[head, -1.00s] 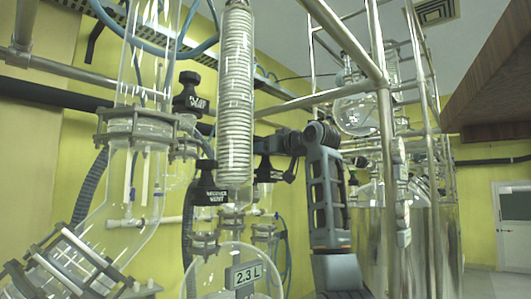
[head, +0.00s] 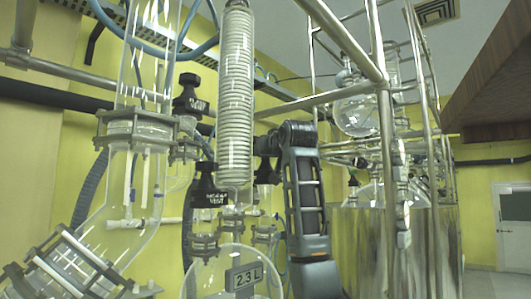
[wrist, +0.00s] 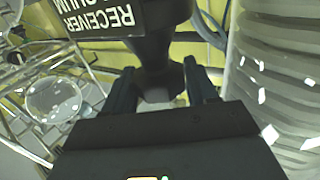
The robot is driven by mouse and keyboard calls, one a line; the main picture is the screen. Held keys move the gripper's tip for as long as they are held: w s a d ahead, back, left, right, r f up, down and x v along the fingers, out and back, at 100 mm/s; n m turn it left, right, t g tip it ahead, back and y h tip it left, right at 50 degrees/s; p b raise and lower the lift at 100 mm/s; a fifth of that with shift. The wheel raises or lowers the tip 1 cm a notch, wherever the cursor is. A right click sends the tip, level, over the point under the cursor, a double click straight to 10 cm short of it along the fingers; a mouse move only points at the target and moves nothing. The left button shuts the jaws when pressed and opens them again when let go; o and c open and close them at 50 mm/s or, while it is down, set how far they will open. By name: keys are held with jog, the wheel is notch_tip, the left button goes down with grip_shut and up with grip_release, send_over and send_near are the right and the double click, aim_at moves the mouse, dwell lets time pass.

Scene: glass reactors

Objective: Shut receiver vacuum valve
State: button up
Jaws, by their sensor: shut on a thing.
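The receiver vacuum valve (wrist: 160,45) is a dark knob with a black label in white letters reading RECEIVER VACUUM, upside down in the wrist view. My gripper (wrist: 160,88) has one finger on each side of the knob and is shut on it. In the head view my gripper (head: 266,143) is just right of the white coil condenser, which partly hides it and the valve. I cannot tell from these views how far the valve is turned.
The coil condenser (head: 236,95) stands close to my gripper. A receiver vent valve (head: 209,185) is to the left, above a round 2.3 L glass flask (head: 215,272). Another black-capped valve (head: 191,92) sits higher. Metal frame bars (head: 387,160) run near my arm on the right.

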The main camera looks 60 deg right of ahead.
jog(key=o, duration=0.9)
jog(key=shift+o, duration=0.2)
jog(key=shift+r, duration=0.1)
notch_tip(320, 180, up, 4)
jog(key=shift+s+r+b, duration=0.1)
jog(key=shift+b, duration=0.55)
jog(key=s+d+r+b, duration=0.2)
jog(key=s+d+r, duration=0.3)
jog(key=s, duration=0.5)
jog(key=shift+d+r, duration=0.2)
jog(key=shift+r, duration=0.6)
jog(key=shift+s, duration=0.1)
